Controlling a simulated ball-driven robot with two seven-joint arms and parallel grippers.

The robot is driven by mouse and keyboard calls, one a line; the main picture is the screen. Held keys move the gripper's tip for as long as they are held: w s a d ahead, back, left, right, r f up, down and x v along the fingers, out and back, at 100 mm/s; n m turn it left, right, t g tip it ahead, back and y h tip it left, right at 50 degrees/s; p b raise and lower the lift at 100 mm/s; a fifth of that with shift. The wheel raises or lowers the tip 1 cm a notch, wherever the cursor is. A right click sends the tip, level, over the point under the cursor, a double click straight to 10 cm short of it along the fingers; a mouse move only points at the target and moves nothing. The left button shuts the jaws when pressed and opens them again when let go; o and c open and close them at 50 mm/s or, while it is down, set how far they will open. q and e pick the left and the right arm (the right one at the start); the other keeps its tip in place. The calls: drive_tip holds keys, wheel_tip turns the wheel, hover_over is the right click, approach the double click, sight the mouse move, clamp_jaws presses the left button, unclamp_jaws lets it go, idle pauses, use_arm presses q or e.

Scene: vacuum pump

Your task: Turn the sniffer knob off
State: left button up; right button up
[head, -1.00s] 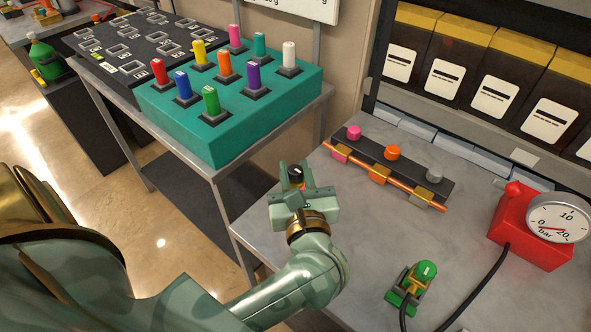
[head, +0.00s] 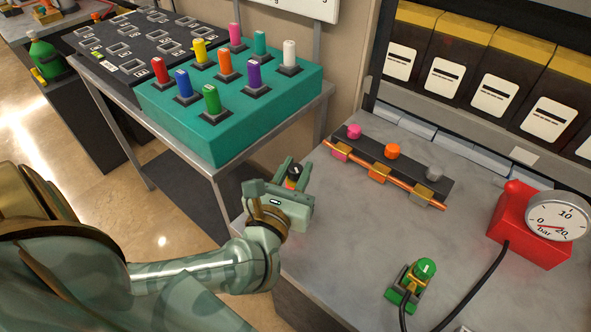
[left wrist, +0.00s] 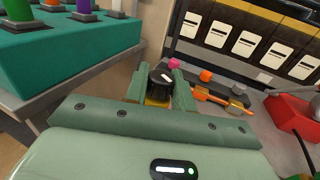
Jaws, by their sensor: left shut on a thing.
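My left gripper (head: 290,185) is shut on a black knob (head: 293,171) with a white mark on top, at the near left edge of the grey bench. In the left wrist view the black knob (left wrist: 161,77) sits between the two green fingers, with a yellow part below it. The fingers hide most of its sides and base. No label on the knob is readable, so I cannot confirm its name or setting. My right gripper is not in view.
A black manifold (head: 405,178) with pink, orange and grey knobs stands right of the gripper. A green valve (head: 424,268) and a red gauge box (head: 520,230) are farther right. A teal box (head: 190,128) with coloured knobs stands left.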

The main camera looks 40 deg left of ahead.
use_arm(q)
drive_tip(key=m+h, duration=0.2)
drive_tip(key=h, duration=0.1)
drive_tip(key=shift+t, duration=0.3)
idle(0.8)
drive_tip(key=o, duration=1)
drive_tip(key=s, duration=0.5)
drive_tip(key=s+d, duration=0.1)
drive_tip(key=s, duration=0.5)
drive_tip(key=s+p, duration=0.1)
drive_tip(key=s, duration=0.4)
drive_tip(key=shift+s+d, duration=0.15)
drive_tip(key=shift+d, duration=0.15)
